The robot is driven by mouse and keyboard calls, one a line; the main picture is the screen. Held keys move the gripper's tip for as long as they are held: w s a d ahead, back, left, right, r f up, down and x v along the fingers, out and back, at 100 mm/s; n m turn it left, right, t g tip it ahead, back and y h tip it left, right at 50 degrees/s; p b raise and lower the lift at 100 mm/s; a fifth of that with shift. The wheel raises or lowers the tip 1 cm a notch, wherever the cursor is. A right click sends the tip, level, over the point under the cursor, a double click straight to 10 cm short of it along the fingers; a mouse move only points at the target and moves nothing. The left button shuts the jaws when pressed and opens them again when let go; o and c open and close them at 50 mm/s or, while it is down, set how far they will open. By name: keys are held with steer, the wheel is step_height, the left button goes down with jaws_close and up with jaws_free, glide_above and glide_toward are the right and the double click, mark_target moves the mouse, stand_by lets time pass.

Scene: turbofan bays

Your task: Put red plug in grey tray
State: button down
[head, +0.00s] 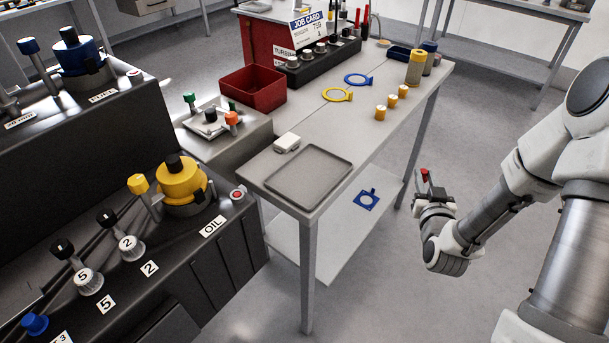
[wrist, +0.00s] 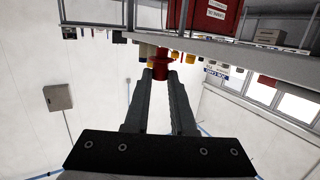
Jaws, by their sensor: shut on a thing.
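The grey tray (head: 318,192) is a shallow, empty rectangle lying flat on the near end of the workbench in the head view. My gripper (head: 430,190) is to the right of the bench, apart from the tray. It is shut on the red plug (head: 424,174), which shows as a small red piece at its tips. In the wrist view the fingers (wrist: 161,78) close on the red plug (wrist: 161,60); part of the plug is hidden between them.
A white block (head: 287,142) lies by the tray's left corner. A red bin (head: 253,90), yellow ring (head: 337,95), blue ring (head: 358,79) and several yellow pieces stand farther back. A dark panel (head: 190,260) with valves is at left. The floor between bench and arm is clear.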

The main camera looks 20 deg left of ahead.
steer(key=s+a+r+n+g+y+b, duration=0.2)
steer(key=a+r+n+g+y, duration=0.2)
steer(key=a+r+n+y, duration=0.5)
steer(key=n+g+y+b, duration=0.3)
steer(key=g+y+b, duration=0.1)
steer(key=g+b, duration=0.2)
glide_above(306, 191)
steer(key=d, duration=0.1)
steer(key=shift+f, duration=0.8)
steer(key=shift+a+f+b, duration=0.25)
steer(key=shift+a+b, duration=0.05)
steer(key=shift+a, duration=0.2)
steer(key=shift+f+b, duration=0.85)
steer(key=shift+f, duration=1.05)
steer(key=shift+f, duration=0.3)
steer(key=c, duration=0.8)
jaws_free()
